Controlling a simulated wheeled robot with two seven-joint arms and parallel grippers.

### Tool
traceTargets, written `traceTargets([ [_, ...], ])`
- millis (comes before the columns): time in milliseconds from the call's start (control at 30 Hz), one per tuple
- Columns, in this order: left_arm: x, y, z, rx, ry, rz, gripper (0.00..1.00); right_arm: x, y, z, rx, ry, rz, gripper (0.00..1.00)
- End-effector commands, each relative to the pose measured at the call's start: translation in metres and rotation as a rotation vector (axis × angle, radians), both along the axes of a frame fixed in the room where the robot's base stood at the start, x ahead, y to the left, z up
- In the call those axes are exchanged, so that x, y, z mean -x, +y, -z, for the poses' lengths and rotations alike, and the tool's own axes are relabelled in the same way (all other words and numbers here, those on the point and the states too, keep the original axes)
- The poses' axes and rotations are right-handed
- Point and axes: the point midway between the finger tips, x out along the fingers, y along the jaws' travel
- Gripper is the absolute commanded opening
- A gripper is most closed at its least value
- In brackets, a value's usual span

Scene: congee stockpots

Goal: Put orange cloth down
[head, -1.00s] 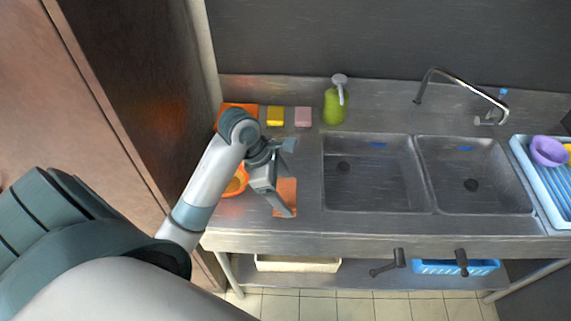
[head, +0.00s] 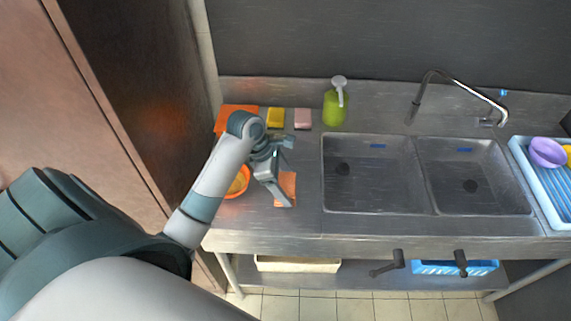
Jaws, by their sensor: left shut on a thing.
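An orange cloth (head: 287,184) shows at my left gripper (head: 287,177), on the left part of the steel counter beside the left sink basin. The left gripper points down at the cloth and is shut on it; its fingers and wrist cover part of the cloth. I cannot tell whether the cloth lies fully on the counter. My right gripper is not in view.
An orange bowl (head: 245,191) is partly hidden behind my left arm. Another orange item (head: 232,116), a yellow sponge (head: 275,117), a pink sponge (head: 302,118) and a green soap bottle (head: 334,108) stand along the back. Two sink basins (head: 372,175) and a blue rack (head: 545,185) are to the right.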

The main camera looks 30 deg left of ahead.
Motion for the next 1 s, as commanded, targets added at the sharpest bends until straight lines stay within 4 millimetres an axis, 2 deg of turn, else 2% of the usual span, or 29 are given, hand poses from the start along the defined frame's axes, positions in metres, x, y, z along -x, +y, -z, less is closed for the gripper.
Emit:
traceTargets([
  [200, 0.001, 0.000, 0.020, 0.000, 0.001, 0.000, 0.56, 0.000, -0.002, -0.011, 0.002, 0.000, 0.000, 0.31],
  [433, 0.000, 0.000, 0.022, 0.000, 0.000, 0.001, 0.56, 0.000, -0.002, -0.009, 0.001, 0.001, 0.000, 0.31],
  [467, 0.000, 0.000, 0.022, 0.000, 0.000, 0.001, 0.81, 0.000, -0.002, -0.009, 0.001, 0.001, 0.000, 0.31],
  [500, 0.000, 0.000, 0.022, 0.000, 0.000, 0.001, 0.90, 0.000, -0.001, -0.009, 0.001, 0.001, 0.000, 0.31],
  [533, 0.000, 0.000, 0.022, 0.000, 0.000, 0.001, 0.92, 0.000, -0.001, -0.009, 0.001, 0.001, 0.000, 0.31],
  [1000, 0.001, 0.001, 0.024, 0.000, 0.000, 0.001, 0.92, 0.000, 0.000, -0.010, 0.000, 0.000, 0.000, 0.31],
])
